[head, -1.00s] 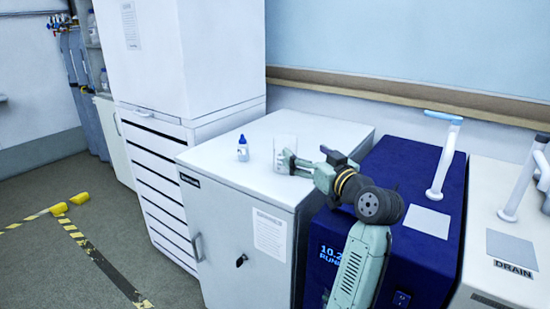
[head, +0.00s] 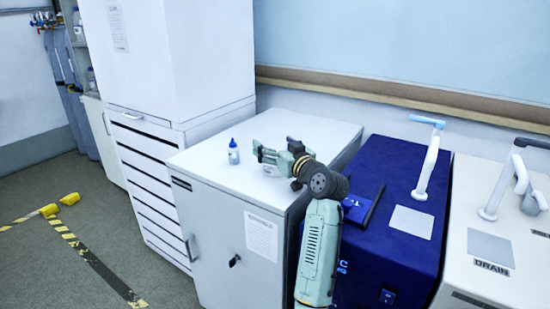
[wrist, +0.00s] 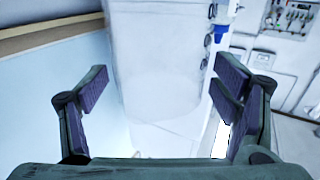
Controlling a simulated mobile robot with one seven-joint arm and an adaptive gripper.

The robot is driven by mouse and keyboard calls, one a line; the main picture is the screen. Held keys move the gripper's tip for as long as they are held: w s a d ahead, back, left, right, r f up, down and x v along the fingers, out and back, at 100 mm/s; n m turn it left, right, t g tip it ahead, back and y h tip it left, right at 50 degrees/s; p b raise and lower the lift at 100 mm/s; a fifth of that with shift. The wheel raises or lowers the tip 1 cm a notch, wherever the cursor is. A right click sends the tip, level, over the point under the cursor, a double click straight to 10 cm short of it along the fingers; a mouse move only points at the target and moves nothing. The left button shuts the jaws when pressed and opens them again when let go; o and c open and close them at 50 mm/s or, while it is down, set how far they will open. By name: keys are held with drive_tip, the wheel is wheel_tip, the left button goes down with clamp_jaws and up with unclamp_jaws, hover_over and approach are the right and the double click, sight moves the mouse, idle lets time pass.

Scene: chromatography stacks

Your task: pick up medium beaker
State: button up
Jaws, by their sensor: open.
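The medium beaker is clear and faint. In the head view only a pale part of the beaker (head: 270,171) shows below my gripper (head: 262,152), on top of the white cabinet (head: 215,160); the rest is hidden by the gripper. In the wrist view a large translucent shape with a rounded lower edge, seemingly the beaker (wrist: 160,85), fills the space between the fingers. My gripper (wrist: 165,95) is open there, with a finger on each side and visible gaps, not closed on anything.
A small blue-capped bottle (head: 233,153) stands left of my gripper on the cabinet top. A tall white cabinet (head: 190,60) rises behind to the left. A blue machine (head: 400,180) with a raised white arm (head: 428,165) stands to the right. The wall rail (head: 400,95) runs behind.

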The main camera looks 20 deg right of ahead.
drive_tip(key=c, duration=1.7)
drive_tip(key=shift+o, duration=0.2)
drive_tip(key=shift+r, duration=0.1)
